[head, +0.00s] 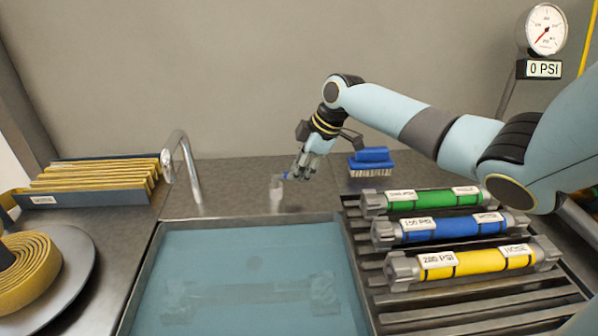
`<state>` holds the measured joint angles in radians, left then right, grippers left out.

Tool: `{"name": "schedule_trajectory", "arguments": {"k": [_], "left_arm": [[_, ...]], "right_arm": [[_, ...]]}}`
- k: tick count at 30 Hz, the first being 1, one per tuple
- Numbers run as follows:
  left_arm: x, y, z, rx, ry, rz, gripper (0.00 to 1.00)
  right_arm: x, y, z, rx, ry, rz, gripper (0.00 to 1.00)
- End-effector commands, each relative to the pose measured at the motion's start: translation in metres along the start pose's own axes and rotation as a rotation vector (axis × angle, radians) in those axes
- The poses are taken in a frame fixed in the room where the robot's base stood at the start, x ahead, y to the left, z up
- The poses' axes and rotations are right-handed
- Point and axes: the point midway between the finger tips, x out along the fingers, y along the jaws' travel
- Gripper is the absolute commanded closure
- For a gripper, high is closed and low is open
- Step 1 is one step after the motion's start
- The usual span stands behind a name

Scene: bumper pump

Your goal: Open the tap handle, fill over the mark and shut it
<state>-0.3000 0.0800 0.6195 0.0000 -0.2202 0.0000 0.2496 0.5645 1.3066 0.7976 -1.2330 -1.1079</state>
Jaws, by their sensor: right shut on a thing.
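The tap handle (285,175) is a small blue lever on a short grey post (276,194) behind the basin. My right gripper (296,175) reaches it from the right and is shut on it. The curved metal spout (184,160) stands left of the post. No stream of water can be made out below it. The basin (144,275) holds bluish water, and a hose-like shape with end fittings lies under the surface. I cannot make out a fill mark. My left gripper is not in view.
Green (430,198), blue (440,227) and yellow (470,262) labelled hoses lie on the slatted rack at right. A blue brush (371,160) stands behind them. A gauge (545,30) reads 0 PSI. Folded yellow hose (95,175) and a coiled hose (25,270) are at left.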

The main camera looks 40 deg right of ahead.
Motion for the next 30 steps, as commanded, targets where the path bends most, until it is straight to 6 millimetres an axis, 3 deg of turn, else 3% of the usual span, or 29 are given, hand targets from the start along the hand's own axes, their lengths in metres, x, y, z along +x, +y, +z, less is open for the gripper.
{"name": "schedule_trajectory", "arguments": {"k": [2,3,7,18,30], "left_arm": [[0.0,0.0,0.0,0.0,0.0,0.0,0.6],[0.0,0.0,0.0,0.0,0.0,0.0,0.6],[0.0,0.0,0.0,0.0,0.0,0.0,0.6],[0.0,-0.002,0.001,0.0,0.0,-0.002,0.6],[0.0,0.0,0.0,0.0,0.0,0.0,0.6]], "right_arm": [[-0.001,0.001,0.0,-0.001,0.0,0.003,1.0],[-0.001,0.001,0.0,-0.001,0.0,0.003,0.78],[-0.001,0.001,0.0,0.0,0.0,0.003,0.61],[-0.008,0.001,0.001,0.001,-0.001,0.004,0.61],[-0.09,0.001,0.001,-0.003,-0.005,0.005,0.61]]}}
